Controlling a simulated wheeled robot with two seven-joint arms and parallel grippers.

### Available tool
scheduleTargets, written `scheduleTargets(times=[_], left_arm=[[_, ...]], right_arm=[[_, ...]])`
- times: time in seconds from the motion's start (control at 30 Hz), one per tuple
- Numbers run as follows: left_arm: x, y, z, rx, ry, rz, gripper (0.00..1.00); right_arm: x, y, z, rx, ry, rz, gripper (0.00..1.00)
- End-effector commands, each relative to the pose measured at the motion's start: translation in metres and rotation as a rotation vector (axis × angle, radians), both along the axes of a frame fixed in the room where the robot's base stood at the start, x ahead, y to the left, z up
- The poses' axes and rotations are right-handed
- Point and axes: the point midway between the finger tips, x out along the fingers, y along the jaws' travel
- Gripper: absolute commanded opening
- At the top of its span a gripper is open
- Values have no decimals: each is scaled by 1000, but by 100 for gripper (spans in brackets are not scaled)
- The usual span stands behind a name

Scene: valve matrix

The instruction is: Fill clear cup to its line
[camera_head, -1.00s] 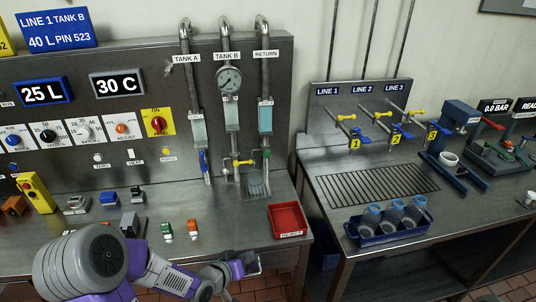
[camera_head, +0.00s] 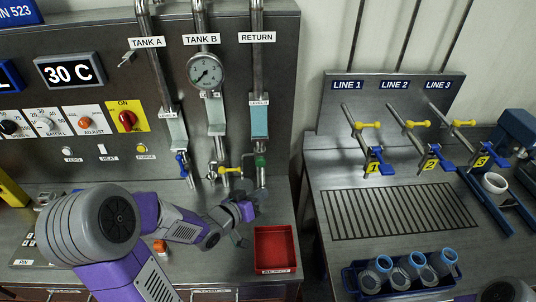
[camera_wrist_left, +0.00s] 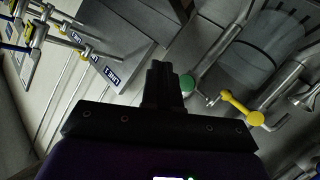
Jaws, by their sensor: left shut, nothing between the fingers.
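Several clear, greyish cups (camera_head: 411,265) with blue rims lie tilted in a blue rack (camera_head: 405,287) on the right counter. I cannot make out a fill line. Behind them, three taps labelled LINE 1, 2 and 3 have yellow levers (camera_head: 367,125) and blue handles (camera_head: 387,168). My left gripper (camera_head: 250,208) is over the left counter, in front of the RETURN pipe and up-left of the red REJECT tray (camera_head: 275,247). In the left wrist view its fingers (camera_wrist_left: 160,75) are shut and empty, near a green knob (camera_wrist_left: 187,83) and a yellow lever (camera_wrist_left: 242,108). My right gripper is out of view.
Pipes, a gauge (camera_head: 206,71) and a yellow-handled valve (camera_head: 231,170) stand at the panel behind my left gripper. A slotted drain (camera_head: 398,211) lies clear below the taps. A white cup (camera_head: 495,184) stands at the right. A gap separates the two counters.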

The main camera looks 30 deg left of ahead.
Motion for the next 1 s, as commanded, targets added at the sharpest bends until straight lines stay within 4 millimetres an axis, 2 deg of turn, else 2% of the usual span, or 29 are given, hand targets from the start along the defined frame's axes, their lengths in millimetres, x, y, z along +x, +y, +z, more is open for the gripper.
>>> scheduleTargets(times=[0.37, 1.0], left_arm=[[4, 2, 0, 0, 0, 0, 0], [68, 42, 1, -1, 0, -1, 0]], right_arm=[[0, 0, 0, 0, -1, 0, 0], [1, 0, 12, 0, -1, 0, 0]])
